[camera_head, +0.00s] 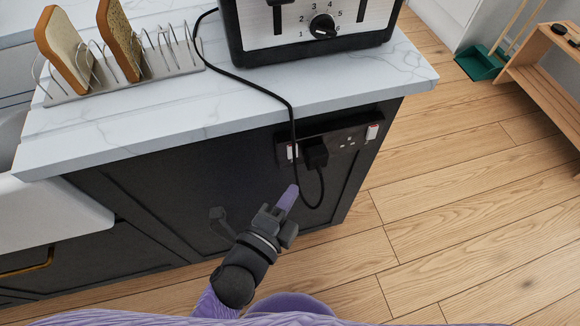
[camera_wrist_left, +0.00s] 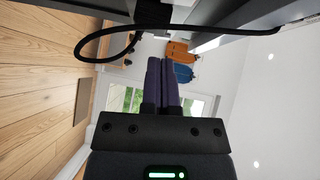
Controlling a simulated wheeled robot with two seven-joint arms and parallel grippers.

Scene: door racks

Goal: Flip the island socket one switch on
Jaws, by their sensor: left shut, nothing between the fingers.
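A black double socket (camera_head: 345,138) is set in the dark end panel of the island. It has a white switch (camera_head: 292,152) on the left and a white switch with some red (camera_head: 372,132) on the right. A black plug (camera_head: 316,152) sits in the left outlet. Its cable (camera_head: 292,110) runs up over the counter edge. My left gripper (camera_head: 289,197) is below the left switch, fingers together and empty, pointing up toward it. The shut fingers also show in the left wrist view (camera_wrist_left: 162,80), with the cable loop beyond them. My right gripper is not in view.
A toaster (camera_head: 310,25) stands on the marble counter (camera_head: 190,118). A rack (camera_head: 130,85) with two bread slices is at the left, near a white sink (camera_head: 50,215). The cable loop hangs beside my left fingers.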

